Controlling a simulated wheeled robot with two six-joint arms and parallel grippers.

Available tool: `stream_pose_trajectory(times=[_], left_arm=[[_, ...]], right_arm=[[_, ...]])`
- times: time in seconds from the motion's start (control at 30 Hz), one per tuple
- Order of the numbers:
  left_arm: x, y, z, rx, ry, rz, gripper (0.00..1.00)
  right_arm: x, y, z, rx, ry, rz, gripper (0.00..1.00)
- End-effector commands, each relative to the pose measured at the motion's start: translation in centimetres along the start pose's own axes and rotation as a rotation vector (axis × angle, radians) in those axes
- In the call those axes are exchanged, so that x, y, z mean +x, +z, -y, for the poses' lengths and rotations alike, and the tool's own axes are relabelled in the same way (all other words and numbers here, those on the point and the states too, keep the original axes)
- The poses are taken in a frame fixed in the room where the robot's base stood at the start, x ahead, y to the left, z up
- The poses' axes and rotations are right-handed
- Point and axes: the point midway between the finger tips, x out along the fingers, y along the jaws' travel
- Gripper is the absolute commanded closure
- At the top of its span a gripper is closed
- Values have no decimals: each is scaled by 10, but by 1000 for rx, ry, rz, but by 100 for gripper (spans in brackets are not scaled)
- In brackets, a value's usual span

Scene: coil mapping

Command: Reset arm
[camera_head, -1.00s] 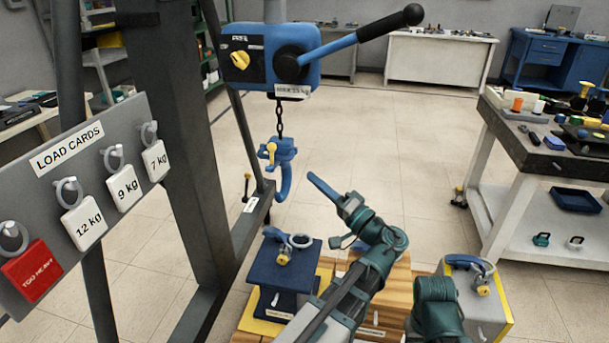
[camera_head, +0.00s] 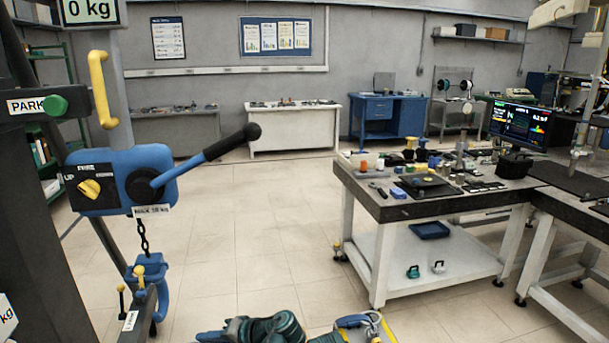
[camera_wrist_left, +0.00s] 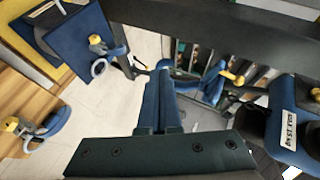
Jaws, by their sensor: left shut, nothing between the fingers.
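My left gripper (camera_head: 212,336) shows only in part at the bottom edge of the head view, its blue fingers pointing left. In the left wrist view my left gripper (camera_wrist_left: 160,105) has its two blue fingers together with nothing between them. The blue hook (camera_head: 150,285) with a yellow latch hangs on a chain below the blue hoist (camera_head: 122,180). The hook (camera_wrist_left: 213,82) appears beyond the fingertips in the wrist view, with the hoist (camera_wrist_left: 297,135) at the right. I cannot tell whether the fingers touch the hook. My right gripper is not in view.
A dark blue block (camera_wrist_left: 85,40) with a ring stands at the wrist view's upper left, on the yellow and wooden stack. A workbench (camera_head: 375,215) with tools and a monitor (camera_head: 522,125) stands right. Clear floor (camera_head: 240,235) lies between hoist and bench.

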Motion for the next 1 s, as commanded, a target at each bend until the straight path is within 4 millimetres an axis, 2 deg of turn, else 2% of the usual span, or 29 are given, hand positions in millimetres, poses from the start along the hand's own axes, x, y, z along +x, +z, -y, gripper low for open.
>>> stream_pose_trajectory(times=[0.03, 0.2, 0.4, 0.5, 0.67, 1.0], left_arm=[[-16, 8, 1, 32, 109, 30, 100], [-66, 38, -38, 151, 486, 113, 100], [-134, 64, -65, 261, 833, 156, 100], [-157, 71, -70, 294, 940, 164, 100], [-173, 77, -76, 316, 1017, 168, 100], [-174, 77, -77, 317, 1021, 168, 100]], right_arm=[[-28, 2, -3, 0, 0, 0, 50], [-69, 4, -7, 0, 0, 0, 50], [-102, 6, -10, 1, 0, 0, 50], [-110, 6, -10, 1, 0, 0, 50], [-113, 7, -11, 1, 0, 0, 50], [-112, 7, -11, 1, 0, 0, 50]])
